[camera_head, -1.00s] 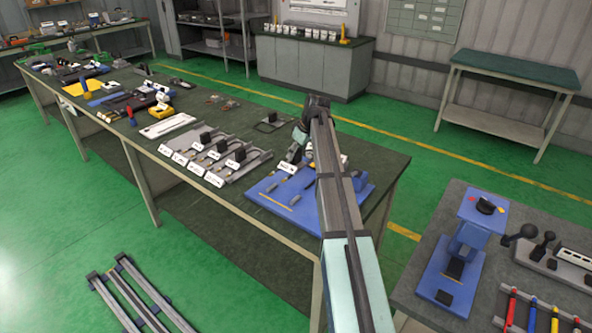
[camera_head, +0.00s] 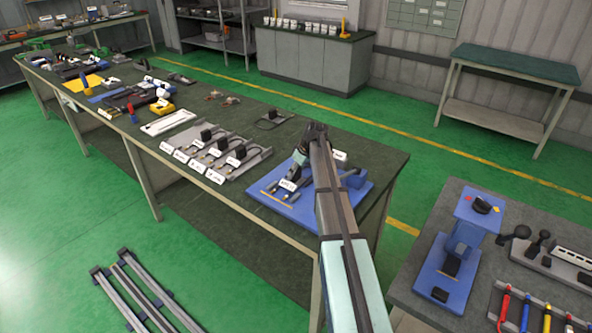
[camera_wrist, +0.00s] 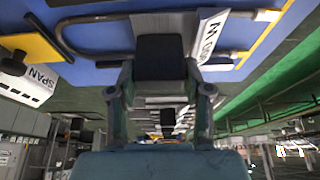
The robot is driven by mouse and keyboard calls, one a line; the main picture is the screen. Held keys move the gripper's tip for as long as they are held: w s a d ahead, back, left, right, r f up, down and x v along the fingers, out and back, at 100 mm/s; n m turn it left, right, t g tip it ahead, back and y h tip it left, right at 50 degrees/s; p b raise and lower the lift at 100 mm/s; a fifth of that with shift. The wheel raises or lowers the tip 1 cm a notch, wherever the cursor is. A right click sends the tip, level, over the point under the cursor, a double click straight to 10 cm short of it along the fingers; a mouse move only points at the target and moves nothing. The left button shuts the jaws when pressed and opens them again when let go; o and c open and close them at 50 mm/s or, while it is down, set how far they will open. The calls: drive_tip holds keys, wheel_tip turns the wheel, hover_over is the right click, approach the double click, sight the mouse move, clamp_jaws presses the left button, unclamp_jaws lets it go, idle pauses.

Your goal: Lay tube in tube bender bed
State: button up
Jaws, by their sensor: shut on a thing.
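My gripper (camera_wrist: 160,78) is shut on the black block (camera_wrist: 160,50) of a grey bent tube (camera_wrist: 95,19). The block sits between both fingers in the wrist view, and the tube curves out on either side. A white label (camera_wrist: 208,35) shows beside the block; it also shows in the head view (camera_head: 288,184). In the head view my gripper (camera_head: 298,168) is low over the blue tube bender bed (camera_head: 312,212), at the table's near right end. The arm hides part of the bed. I cannot tell whether the tube touches it.
A grey tray (camera_head: 243,171) with several labels and black-blocked tubes lies left of the bed. A blue block (camera_head: 354,178) rises at the bed's right side. Another bench with a blue fixture (camera_head: 445,270) stands at right, across a gap.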

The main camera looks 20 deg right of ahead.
drive_tip(key=shift+f, duration=0.2)
drive_tip(key=o, duration=1.3)
drive_tip(key=shift+o, duration=0.2)
drive_tip(key=shift+r, duration=0.15)
drive_tip(key=b+v, duration=0.3)
drive_tip(key=v, duration=0.9)
